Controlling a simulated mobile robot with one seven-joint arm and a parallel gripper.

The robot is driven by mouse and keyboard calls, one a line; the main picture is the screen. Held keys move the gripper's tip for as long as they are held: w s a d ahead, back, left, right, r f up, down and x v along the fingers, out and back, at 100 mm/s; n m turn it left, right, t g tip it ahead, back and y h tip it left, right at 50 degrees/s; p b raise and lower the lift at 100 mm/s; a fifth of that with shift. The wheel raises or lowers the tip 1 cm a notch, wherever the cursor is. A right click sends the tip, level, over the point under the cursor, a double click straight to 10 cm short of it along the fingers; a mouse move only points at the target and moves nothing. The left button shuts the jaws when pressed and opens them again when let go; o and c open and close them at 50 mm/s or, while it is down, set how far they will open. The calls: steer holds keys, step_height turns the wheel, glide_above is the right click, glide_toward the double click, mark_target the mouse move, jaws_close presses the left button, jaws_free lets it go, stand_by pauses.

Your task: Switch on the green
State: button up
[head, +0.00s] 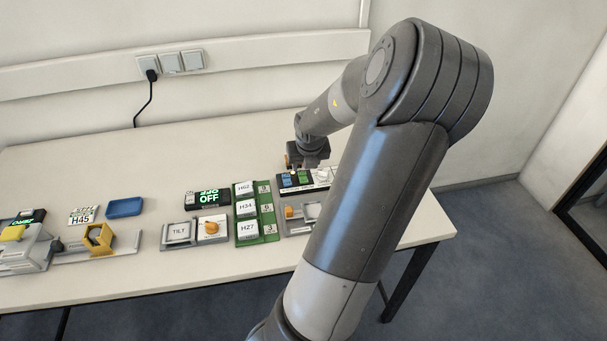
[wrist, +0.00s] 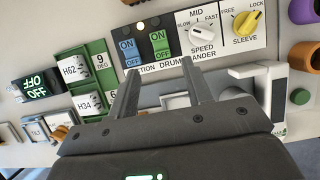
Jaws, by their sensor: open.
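I cannot tell which side of either switch is pressed. My gripper (wrist: 161,70) is open and empty, its two fingers apart below the switches in the wrist view. In the head view my gripper (head: 309,160) is at the panel's far edge, and the green switch (head: 306,178) shows small, near my arm.
Right of the green switch are a white speed knob (wrist: 202,35) and a yellow sleeve knob (wrist: 246,23). A green rack (wrist: 87,75) with H62 and H34 boxes stands left. A black display (wrist: 38,86) reads OFF. My arm hides the table's right part in the head view.

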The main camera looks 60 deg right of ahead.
mark_target(303, 178)
steer(key=shift+x, duration=3.85)
